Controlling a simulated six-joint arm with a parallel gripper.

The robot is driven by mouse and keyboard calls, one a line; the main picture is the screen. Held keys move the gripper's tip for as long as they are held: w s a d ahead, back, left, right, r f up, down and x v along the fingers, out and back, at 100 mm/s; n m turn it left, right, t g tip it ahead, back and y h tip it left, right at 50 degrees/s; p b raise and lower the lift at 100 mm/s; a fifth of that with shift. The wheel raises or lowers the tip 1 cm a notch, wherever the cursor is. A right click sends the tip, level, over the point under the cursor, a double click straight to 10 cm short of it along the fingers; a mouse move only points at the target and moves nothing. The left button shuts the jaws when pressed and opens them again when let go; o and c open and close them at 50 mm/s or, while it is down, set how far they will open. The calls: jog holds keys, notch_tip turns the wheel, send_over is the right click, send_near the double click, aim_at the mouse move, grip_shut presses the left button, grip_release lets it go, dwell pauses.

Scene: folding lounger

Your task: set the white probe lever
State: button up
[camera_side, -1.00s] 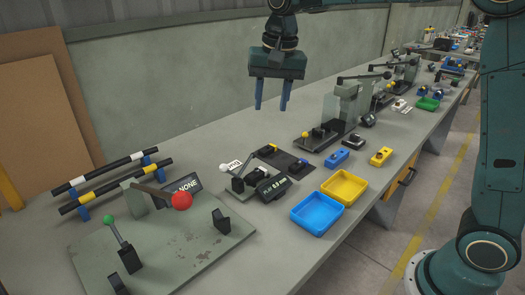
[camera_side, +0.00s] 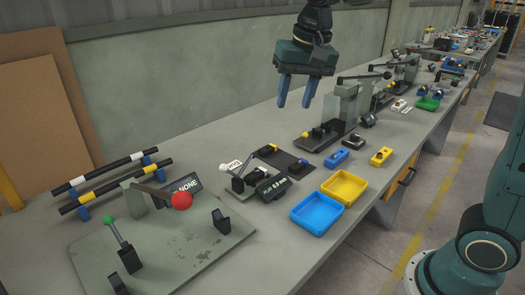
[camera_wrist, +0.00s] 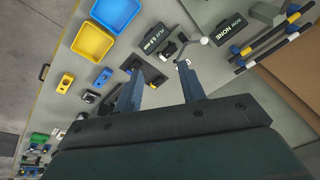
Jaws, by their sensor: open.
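The white probe lever (camera_side: 224,168) is a small white knob on a short arm. It belongs to a small grey fixture (camera_side: 238,190) in the middle of the bench, beside a black display (camera_side: 272,187) that reads PLAY. In the wrist view the white knob (camera_wrist: 204,40) shows beyond the fingers, up and to the right. My gripper (camera_side: 294,104) has two blue fingers pointing down, apart and with nothing between them. It hangs well above the bench, to the right of the lever in the side view, and touches nothing.
A blue tray (camera_side: 318,214) and a yellow tray (camera_side: 344,187) stand right of the fixture. A plate with a red-knobbed lever (camera_side: 181,201) and a green-knobbed lever (camera_side: 109,218) lies to its left. A grey press (camera_side: 345,105) stands behind on the right.

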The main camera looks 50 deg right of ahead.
jog(key=c, duration=0.6)
jog(key=shift+w, duration=0.35)
grip_shut()
jog(key=w+f+n+y, duration=0.1)
jog(key=w+f+n, duration=0.2)
jog(key=w, duration=0.4)
jog(key=w+f+n+y, duration=0.2)
jog(key=w+f+n, duration=0.1)
jog(key=w+n, duration=0.2)
jog(key=shift+w+a, duration=0.4)
jog(key=shift+w, duration=0.5)
